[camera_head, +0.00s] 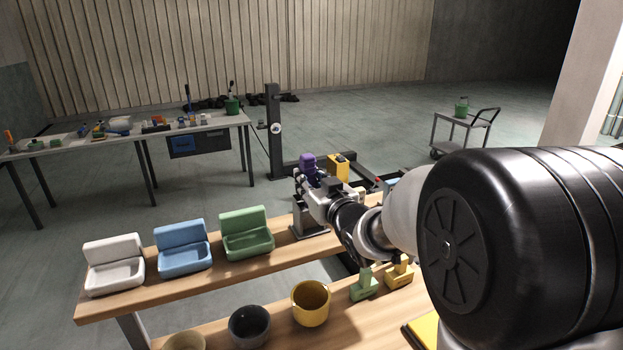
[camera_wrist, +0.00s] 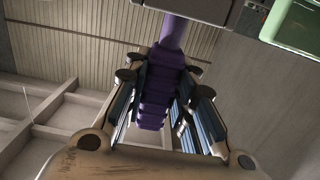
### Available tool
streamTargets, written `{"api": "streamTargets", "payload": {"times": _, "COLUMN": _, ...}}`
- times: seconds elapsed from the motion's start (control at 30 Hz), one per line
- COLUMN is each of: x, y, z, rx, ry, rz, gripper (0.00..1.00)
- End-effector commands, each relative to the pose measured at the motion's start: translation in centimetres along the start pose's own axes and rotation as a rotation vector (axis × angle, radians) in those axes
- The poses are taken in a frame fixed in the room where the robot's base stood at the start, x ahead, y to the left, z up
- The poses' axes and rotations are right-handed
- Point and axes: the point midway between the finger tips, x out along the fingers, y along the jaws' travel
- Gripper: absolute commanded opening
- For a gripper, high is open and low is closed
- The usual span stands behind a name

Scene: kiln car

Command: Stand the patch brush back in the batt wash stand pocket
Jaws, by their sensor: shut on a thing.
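My gripper (camera_wrist: 158,95) is shut on a purple ribbed handle, which I take to be the patch brush (camera_wrist: 157,88); its blue-padded fingers lie on both sides of it. The brush's purple top (camera_head: 308,162) also shows in the head view, above my gripper (camera_head: 312,190). A dark grey block, seemingly the batt wash stand (camera_head: 309,224), is on the wooden bench under my gripper. In the wrist view the purple shaft runs to a grey edge at the top. I cannot tell whether the brush is in the pocket; its far end is hidden.
White (camera_head: 114,265), blue (camera_head: 182,248) and green (camera_head: 246,233) bins line the bench to the left. Grey (camera_head: 249,326) and yellow (camera_head: 311,303) pots and green (camera_head: 364,285) and yellow (camera_head: 399,272) blocks are nearer. My arm hides the right side.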

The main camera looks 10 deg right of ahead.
Motion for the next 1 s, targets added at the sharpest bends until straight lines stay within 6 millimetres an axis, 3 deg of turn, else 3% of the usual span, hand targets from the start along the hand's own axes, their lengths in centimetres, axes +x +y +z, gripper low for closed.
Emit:
{"api": "streamTargets", "payload": {"times": 0.03, "x": -0.01, "y": -0.15, "z": 1.82, "rx": 0.003, "ry": -0.040, "rz": -0.001, "gripper": 0.00}}
{"api": "streamTargets", "payload": {"times": 0.27, "x": -0.01, "y": -0.19, "z": 1.72, "rx": 0.003, "ry": -0.040, "rz": -0.002, "gripper": 0.00}}
{"api": "streamTargets", "payload": {"times": 0.3, "x": -0.01, "y": -0.20, "z": 1.70, "rx": 0.003, "ry": -0.040, "rz": -0.002, "gripper": 0.27}}
{"api": "streamTargets", "payload": {"times": 0.6, "x": -0.02, "y": -0.08, "z": 1.11, "rx": 0.003, "ry": -0.029, "rz": 0.000, "gripper": 0.47}}
{"api": "streamTargets", "payload": {"times": 1.0, "x": -0.02, "y": -0.02, "z": 0.92, "rx": 0.003, "ry": -0.026, "rz": 0.001, "gripper": 0.47}}
